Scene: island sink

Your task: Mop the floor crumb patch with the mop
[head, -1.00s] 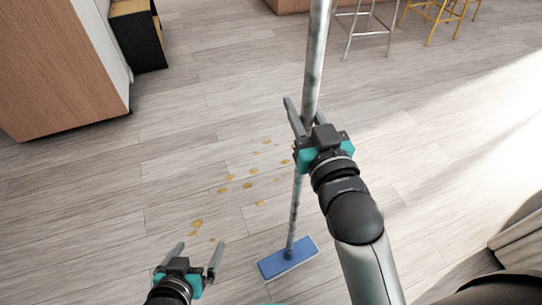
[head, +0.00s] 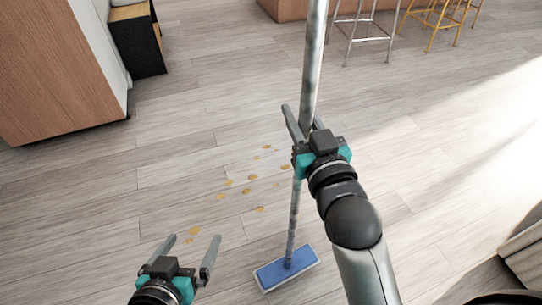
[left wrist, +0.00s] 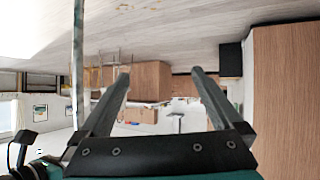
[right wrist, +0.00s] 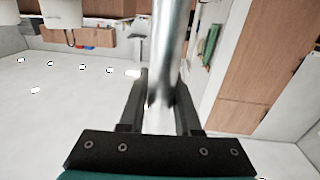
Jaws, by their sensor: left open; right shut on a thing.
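The mop has a long grey metal handle (head: 311,75) and a flat blue head (head: 286,268) with a pale rim, which appears to lie on the floor. My right gripper (head: 303,122) is shut on the handle, which also runs between its fingers in the right wrist view (right wrist: 165,70). The crumb patch (head: 247,183) is several small yellow-brown spots on the floor, beyond the mop head and mostly left of the handle. My left gripper (head: 190,242) is open and empty, left of the mop head and close to the nearest crumbs in the head view.
A wooden cabinet (head: 55,70) stands at the upper left with a black box-like unit (head: 138,40) behind it. A metal stool (head: 362,37) and yellow stools (head: 435,25) stand at the top right. A pale upholstered piece (head: 525,255) is at the lower right.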

